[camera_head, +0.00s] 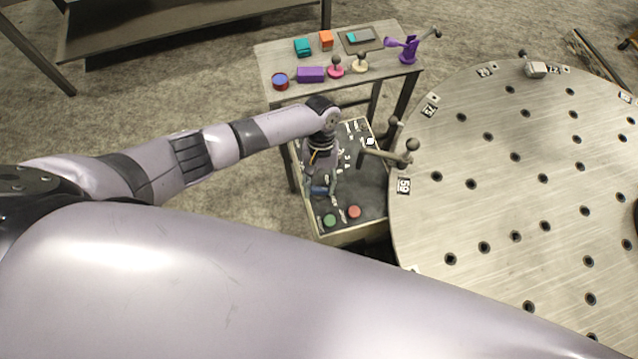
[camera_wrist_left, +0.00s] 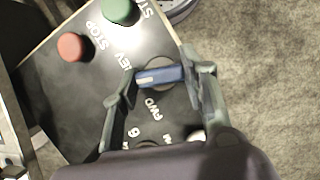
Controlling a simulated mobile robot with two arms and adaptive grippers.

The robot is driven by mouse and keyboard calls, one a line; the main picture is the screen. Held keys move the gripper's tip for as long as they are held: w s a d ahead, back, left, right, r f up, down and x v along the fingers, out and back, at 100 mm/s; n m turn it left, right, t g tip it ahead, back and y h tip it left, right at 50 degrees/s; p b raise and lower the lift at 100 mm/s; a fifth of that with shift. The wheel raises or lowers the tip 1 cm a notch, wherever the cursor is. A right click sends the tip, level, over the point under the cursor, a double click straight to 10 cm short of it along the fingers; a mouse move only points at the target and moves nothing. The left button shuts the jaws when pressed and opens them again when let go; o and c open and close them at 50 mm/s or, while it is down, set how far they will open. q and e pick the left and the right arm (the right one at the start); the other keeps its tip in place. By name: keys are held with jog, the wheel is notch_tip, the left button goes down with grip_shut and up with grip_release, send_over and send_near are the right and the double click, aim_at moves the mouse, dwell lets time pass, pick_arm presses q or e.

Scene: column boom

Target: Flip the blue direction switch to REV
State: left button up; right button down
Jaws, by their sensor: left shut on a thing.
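The blue direction switch (camera_wrist_left: 162,76) shows in the left wrist view as a blue bar with a pale line on a round base. It lies crosswise between the FWD and REV labels on the dark control panel (camera_wrist_left: 88,100). I cannot tell for sure which label it points at. My left gripper (camera_wrist_left: 158,78) has a finger at each end of the bar and is shut on it. In the head view my left gripper (camera_head: 321,188) is low over the panel, and its wrist hides part of the panel. My right gripper is not in view.
A green button (camera_head: 330,220) and a red button (camera_head: 354,211) sit on the panel close to the left gripper. A post with ball-ended handles (camera_head: 410,146) stands at the panel's right. The large round plate (camera_head: 520,200) is right of it. A small table (camera_head: 290,60) with several objects stands behind.

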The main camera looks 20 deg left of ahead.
pick_arm(q)
jog(key=shift+d+m+y, duration=0.1)
jog(key=shift+m+y, duration=0.5)
jog(key=shift+m, duration=0.9)
jog(key=o, duration=1.2)
jog(key=shift+c, duration=0.2)
jog(key=v, duration=1.2)
jog(key=shift+d, duration=0.15)
